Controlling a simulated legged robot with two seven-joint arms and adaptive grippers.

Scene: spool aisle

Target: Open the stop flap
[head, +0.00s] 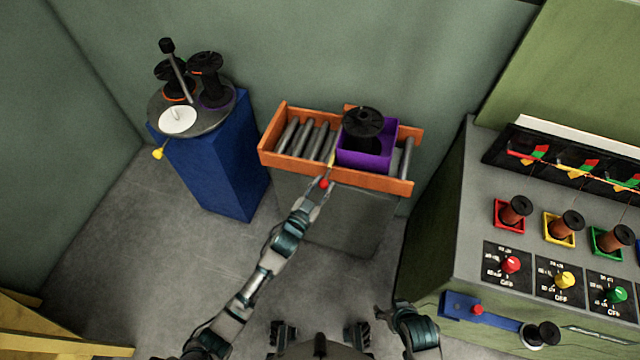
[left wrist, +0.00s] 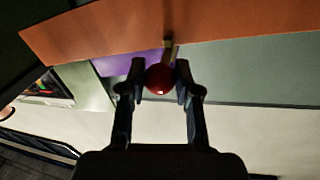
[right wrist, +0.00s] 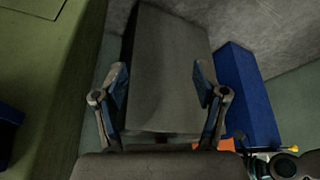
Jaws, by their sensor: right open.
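The stop flap (head: 332,160) shows as a thin yellow piece at the near side of the orange-railed roller conveyor (head: 285,157), beside a purple bin (head: 362,159). Its red ball knob (head: 324,184) sits in front of the near rail; the knob also shows in the left wrist view (left wrist: 160,78). My left gripper (head: 322,186) has its fingers on both sides of the knob, closed in close against it. The fingers partly hide the flap's lower end. My right gripper (right wrist: 160,75) is open and empty, away from the conveyor.
The purple bin holds a black spool (head: 363,122) and stands on the rollers. A blue pedestal (head: 215,155) with a round spool table is at left. A sloped console (head: 480,220) with knobs and spools is at right. Grey floor lies between.

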